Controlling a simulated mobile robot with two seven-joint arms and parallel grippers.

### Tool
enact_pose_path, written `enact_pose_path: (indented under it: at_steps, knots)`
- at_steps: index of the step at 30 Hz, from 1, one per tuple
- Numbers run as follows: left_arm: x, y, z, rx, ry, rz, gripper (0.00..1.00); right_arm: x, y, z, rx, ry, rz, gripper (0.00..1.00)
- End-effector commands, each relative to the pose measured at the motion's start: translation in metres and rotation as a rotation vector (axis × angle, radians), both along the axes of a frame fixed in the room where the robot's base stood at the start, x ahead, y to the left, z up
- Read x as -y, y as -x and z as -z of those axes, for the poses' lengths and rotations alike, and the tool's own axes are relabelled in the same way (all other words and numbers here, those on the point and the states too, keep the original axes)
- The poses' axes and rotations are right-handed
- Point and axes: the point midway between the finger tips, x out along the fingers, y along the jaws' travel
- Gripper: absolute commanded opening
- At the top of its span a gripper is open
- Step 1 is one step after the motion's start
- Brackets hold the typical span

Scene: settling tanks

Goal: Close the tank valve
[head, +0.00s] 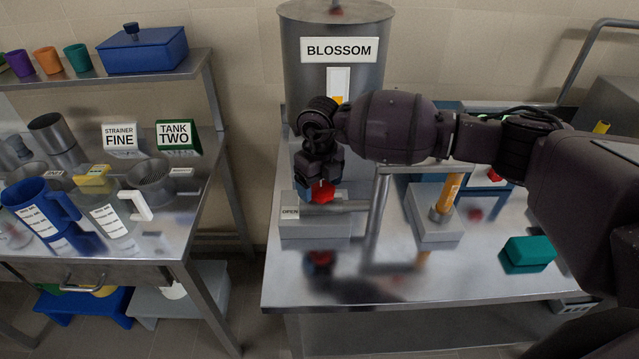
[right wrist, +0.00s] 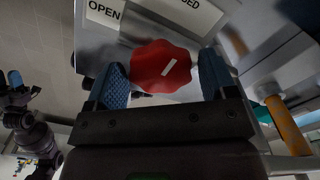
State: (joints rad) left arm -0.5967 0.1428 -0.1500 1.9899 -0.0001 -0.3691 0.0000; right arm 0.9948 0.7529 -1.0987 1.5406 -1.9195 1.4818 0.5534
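The tank valve's red lobed knob (right wrist: 150,72) sits on a grey block below the tank marked BLOSSOM (head: 300,75); it also shows in the head view (head: 323,193). A white mark on the knob slants up and right in the wrist view. An OPEN plate (right wrist: 104,14) is left of it; a plate whose visible letters end in "SED" (right wrist: 190,12) is above right. My right gripper (right wrist: 163,82) is open, its blue-padded fingers on either side of the knob with narrow gaps. My left gripper (right wrist: 20,92) is small at the wrist view's left edge; its opening is unclear.
A horizontal metal pipe joins an upright pipe (head: 378,215) just right of the valve. An orange-handled fitting (head: 449,195) and a teal block (head: 529,251) are further right on the steel table (head: 400,285). A side table with jugs and strainers stands at left.

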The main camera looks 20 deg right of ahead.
Motion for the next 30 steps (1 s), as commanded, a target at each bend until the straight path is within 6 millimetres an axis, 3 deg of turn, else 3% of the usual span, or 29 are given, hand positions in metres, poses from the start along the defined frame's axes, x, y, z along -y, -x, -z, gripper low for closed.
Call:
enact_pose_path:
  at_steps: [2, 14, 30]
  knots:
    - [0.000, 0.000, 0.000, 0.000, 0.000, 0.000, 0.43, 0.000, 0.000, 0.000, -0.001, 0.000, -0.001, 0.90]
    - [-0.001, 0.003, 0.002, -0.006, 0.000, -0.002, 0.43, 0.000, 0.000, -0.007, 0.000, 0.000, -0.003, 0.90]
    - [-0.001, 0.005, 0.009, -0.010, 0.000, -0.002, 0.43, 0.000, 0.000, -0.093, 0.001, 0.001, -0.001, 0.90]
